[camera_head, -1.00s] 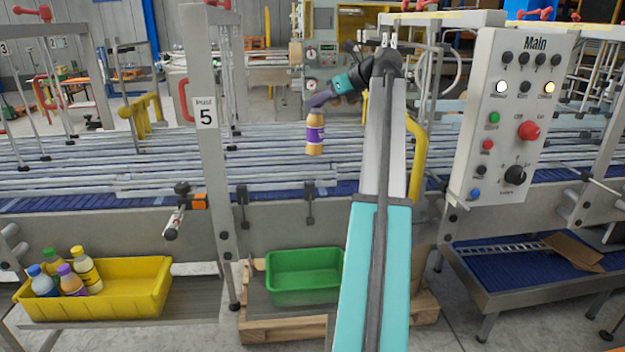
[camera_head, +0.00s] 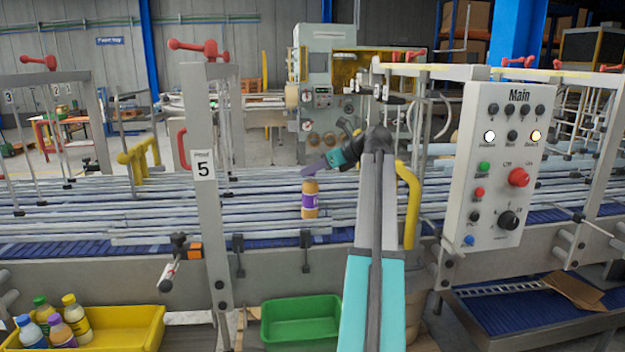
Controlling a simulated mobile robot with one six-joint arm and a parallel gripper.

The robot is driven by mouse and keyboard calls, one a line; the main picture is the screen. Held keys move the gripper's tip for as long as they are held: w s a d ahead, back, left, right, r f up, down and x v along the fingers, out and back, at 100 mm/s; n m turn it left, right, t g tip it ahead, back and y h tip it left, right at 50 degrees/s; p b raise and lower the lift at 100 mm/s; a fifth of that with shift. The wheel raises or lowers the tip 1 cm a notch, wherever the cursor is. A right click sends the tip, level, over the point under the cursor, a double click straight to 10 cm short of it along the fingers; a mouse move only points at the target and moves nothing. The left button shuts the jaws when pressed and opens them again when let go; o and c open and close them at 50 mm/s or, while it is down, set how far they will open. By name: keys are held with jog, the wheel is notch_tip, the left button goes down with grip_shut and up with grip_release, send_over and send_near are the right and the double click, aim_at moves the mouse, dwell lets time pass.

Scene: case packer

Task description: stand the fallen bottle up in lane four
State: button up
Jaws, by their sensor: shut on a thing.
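An orange bottle with a purple label (camera_head: 309,203) is upright over the far-side lanes of the conveyor, right of the post marked 5. My gripper (camera_head: 311,175) comes in from the right and is shut on the bottle's top, covering its cap. The bottle's base appears among the pale lane rails (camera_head: 262,213). I cannot tell whether it touches the lane floor or which lane it is over. No fallen bottle shows elsewhere on the lanes.
The post marked 5 (camera_head: 203,200) stands left of the bottle and the Main control panel (camera_head: 505,170) stands to the right. A yellow bin (camera_head: 125,325) with several bottles and an empty green bin (camera_head: 301,318) are below in front. The rails around the bottle look clear.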

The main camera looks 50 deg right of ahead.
aim_at(316, 178)
dwell(0.3)
jog(key=shift+f+p, duration=0.65)
jog(key=shift+f, duration=1.2)
jog(key=o, duration=1.2)
jog(key=shift+s, duration=0.1)
jog(key=b+v, duration=0.3)
jog(key=v, duration=0.8)
jog(key=shift+s+r+b, duration=0.3)
